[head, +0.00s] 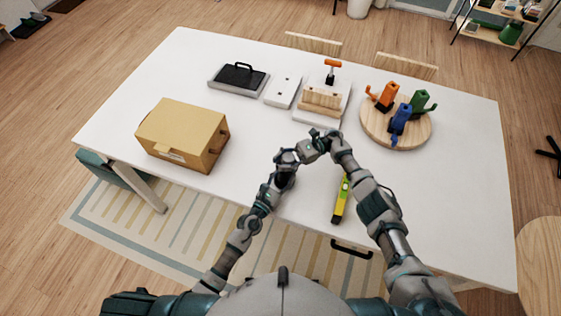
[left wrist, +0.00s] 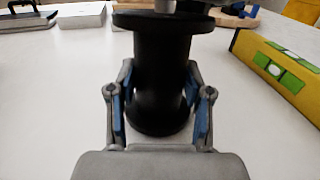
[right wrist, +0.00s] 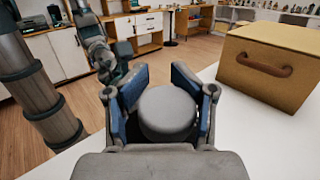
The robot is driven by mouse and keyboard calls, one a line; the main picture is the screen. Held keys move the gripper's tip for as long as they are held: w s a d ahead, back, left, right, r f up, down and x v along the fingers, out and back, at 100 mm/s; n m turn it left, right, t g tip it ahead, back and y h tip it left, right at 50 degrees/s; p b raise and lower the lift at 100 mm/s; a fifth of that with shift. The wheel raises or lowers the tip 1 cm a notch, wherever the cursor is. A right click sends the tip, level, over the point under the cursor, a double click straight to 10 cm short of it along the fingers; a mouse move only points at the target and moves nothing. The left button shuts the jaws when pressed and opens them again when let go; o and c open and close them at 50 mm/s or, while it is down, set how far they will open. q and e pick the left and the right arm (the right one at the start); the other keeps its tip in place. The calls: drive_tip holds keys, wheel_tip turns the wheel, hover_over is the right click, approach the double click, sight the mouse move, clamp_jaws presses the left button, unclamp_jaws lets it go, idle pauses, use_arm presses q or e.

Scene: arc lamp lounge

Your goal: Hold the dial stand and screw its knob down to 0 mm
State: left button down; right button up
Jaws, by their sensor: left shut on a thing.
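The black spool-shaped dial stand (left wrist: 160,80) is upright on the white table in the left wrist view. My left gripper (left wrist: 158,95) is shut on its waist, one blue-padded finger on each side. In the right wrist view the round grey knob (right wrist: 168,112) lies between the fingers of my right gripper (right wrist: 160,85); whether the pads press on it is unclear. In the head view my right gripper (head: 314,146) and left gripper (head: 288,160) are close together at the table's middle and hide the stand. No scale reading is visible.
A yellow-green level (head: 341,200) lies by the right forearm. A cardboard box (head: 182,134) stands left. Behind are a black-handled tool (head: 239,78), a white plate (head: 283,91), a wooden block fixture (head: 322,98) and a round board (head: 372,127) with coloured items. The table's right side is clear.

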idle(0.3)
drive_tip(key=shift+a+r, duration=0.1)
drive_tip(key=shift+r, duration=0.2)
wheel_tip(320, 180, up, 9)
drive_tip(key=shift+r, duration=0.1)
